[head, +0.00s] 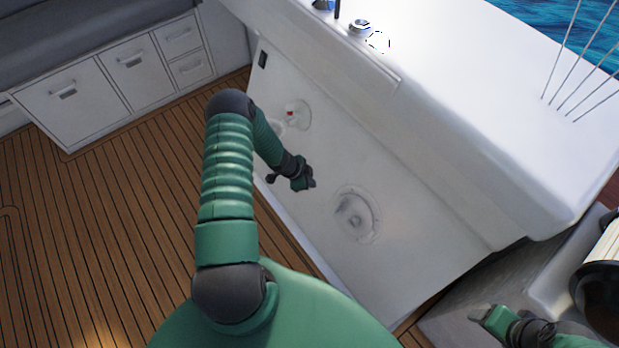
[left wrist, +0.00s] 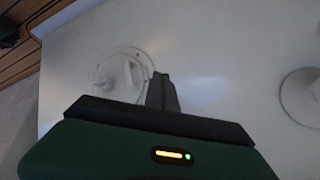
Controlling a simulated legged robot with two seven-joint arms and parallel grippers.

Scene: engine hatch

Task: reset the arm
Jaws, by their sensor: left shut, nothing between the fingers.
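My left arm, green with dark joints, reaches up and bends over toward a white panel (head: 330,160). My left gripper (head: 308,180) is shut and empty, in front of the panel between two round fittings. In the left wrist view, its dark fingers (left wrist: 162,92) stand together in front of the panel. Part of my right arm shows at the bottom right edge in the head view, with its green end (head: 490,318) low beside the white structure. Whether the right gripper is open or shut is unclear.
An upper round fitting with a red spot (head: 291,114) and a lower round recessed fitting (head: 357,214) are on the panel. White drawers (head: 128,66) stand at the back left. The wooden deck (head: 100,210) at left is clear. A dark round object (head: 600,290) is at far right.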

